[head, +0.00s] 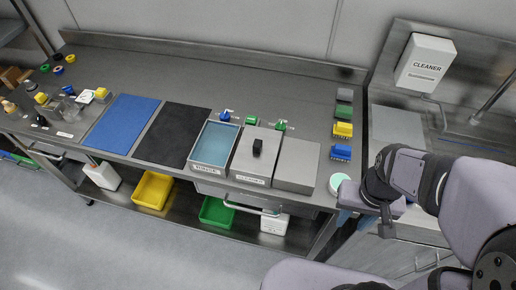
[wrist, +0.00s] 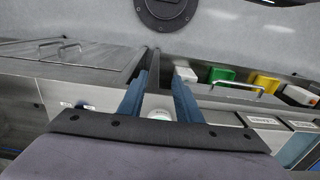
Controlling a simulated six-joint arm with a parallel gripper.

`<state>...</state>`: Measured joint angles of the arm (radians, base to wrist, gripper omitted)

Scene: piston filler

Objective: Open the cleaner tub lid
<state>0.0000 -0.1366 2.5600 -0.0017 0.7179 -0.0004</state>
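The cleaner tub (head: 250,180) stands near the front edge of the bench, with "CLEANER" on its front label. My gripper (head: 345,218) is well to the right of the tub, by the bench's right end. In the wrist view my gripper (wrist: 164,75) shows two blue fingers apart, with nothing held between them. Labelled tub fronts show at the lower right of the wrist view; the lid's handle is not visible there.
An open rinse tub (head: 213,145) with blue liquid stands left of the cleaner tub. A plain grey block or tub (head: 297,165) stands right of it. Green valves (head: 280,125) and blue and yellow brushes (head: 342,130) lie behind and right. A round pale disc (head: 339,183) sits near my gripper.

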